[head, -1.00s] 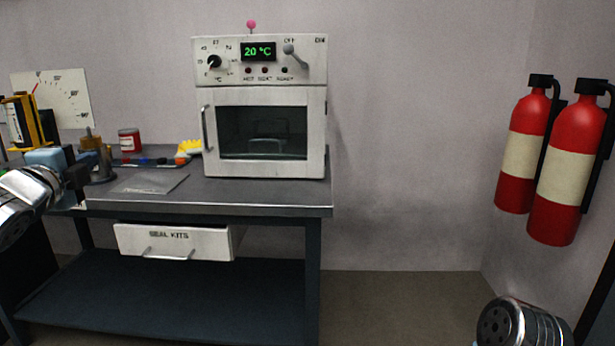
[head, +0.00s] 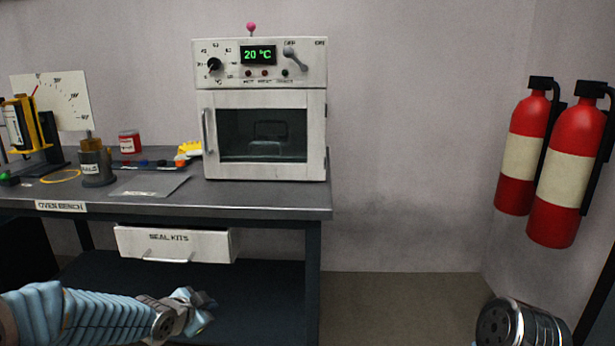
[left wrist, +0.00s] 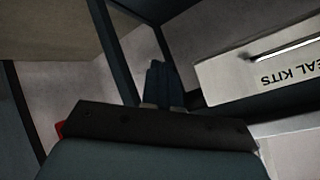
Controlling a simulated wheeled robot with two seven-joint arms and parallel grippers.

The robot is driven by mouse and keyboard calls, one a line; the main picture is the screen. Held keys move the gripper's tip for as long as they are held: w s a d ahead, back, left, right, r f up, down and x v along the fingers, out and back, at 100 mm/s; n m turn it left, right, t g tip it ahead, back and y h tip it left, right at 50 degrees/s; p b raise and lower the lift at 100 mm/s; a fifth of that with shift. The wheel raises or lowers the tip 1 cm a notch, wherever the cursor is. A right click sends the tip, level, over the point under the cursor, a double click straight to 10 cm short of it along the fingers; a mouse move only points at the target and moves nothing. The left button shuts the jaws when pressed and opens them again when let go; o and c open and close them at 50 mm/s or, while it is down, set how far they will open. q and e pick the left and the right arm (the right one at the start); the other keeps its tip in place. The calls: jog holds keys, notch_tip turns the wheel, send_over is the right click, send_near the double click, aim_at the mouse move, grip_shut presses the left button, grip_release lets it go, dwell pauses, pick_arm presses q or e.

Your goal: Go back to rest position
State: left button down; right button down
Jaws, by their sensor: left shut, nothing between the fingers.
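My left gripper (head: 203,304) is low in front of the bench, below the drawer marked SEAL KITS (head: 175,243). It is shut and empty. Its closed fingers also show in the left wrist view (left wrist: 160,82), with the drawer (left wrist: 265,65) at the upper right of that view. My left arm comes in from the lower left in the head view. Part of my right arm shows at the lower right of the head view; its gripper is not in view.
The oven bench (head: 255,197) carries a white oven (head: 315,140), a brass-topped pot (head: 97,165), a red tin (head: 129,142) and a yellow-framed device (head: 45,125). The drawer is partly open. Two red fire extinguishers (head: 567,170) hang at the right. The floor right of the bench is clear.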

pick_arm(q)
jog(key=s+d+f+n+g, duration=0.2)
jog(key=s+f, duration=0.1)
jog(key=f, duration=0.4)
jog(key=s+d+f+n+g, duration=0.1)
jog(key=s+d+f+n, duration=0.2)
jog(key=f, duration=0.4)
jog(key=s+d+f+n+g, duration=0.3)
jog(key=s+f, duration=0.5)
jog(key=s, duration=0.3)
jog(key=s+d+f+n+g+h, duration=0.1)
jog(key=s+d+f+n+g, duration=0.2)
jog(key=s+f, duration=0.4)
jog(key=s+n+p, duration=0.1)
jog(key=s, duration=0.4)
jog(key=shift+d+f+g+h, duration=0.3)
jog(key=shift+d+f, duration=0.1)
